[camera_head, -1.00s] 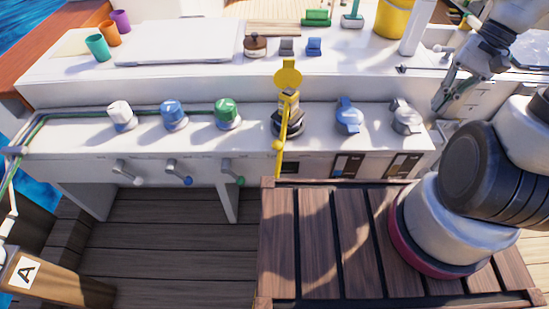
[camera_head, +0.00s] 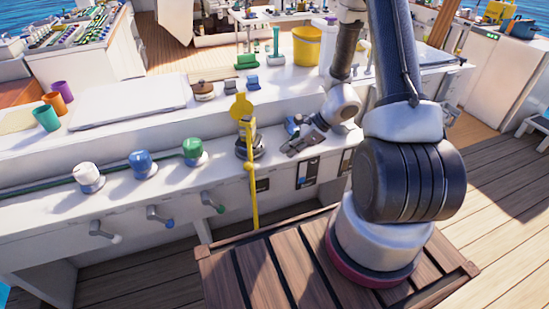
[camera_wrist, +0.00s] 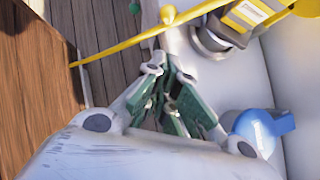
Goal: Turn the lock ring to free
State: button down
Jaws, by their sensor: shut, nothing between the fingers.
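A dark, round ring-like fitting (camera_head: 250,148) sits at the foot of the yellow-topped post on the white bench. I take it for the lock ring, but its marks are too small to read. In the wrist view the fitting (camera_wrist: 212,38) is grey and sits at the upper right, with a yellow block on it. A long yellow bar (camera_head: 253,195) runs down from it past the bench front. My gripper (camera_head: 290,152) is shut and empty, just right of the fitting and apart from it. Its closed fingers (camera_wrist: 178,105) show in the wrist view.
A blue knob (camera_wrist: 262,130) is close to the right of my fingers; my gripper partly hides it in the head view. Green (camera_head: 193,152), blue (camera_head: 140,163) and white (camera_head: 88,177) knobs stand left along the bench. Small levers stick out below them.

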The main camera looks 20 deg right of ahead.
aim_at(248, 159)
jog(key=x, duration=0.3)
jog(key=a+x, duration=0.1)
jog(key=x, duration=0.3)
jog(key=r+x, duration=0.1)
jog(key=x, duration=0.2)
jog(key=shift+w+a+f, duration=0.2)
jog(key=shift+w+a, duration=0.1)
jog(key=shift+w+a+f, duration=0.15)
jog(key=shift+w+a, duration=0.2)
jog(key=shift+a, duration=0.25)
jog(key=shift+a, duration=0.1)
jog(key=shift+a, duration=1.1)
jog(key=shift+d, duration=0.1)
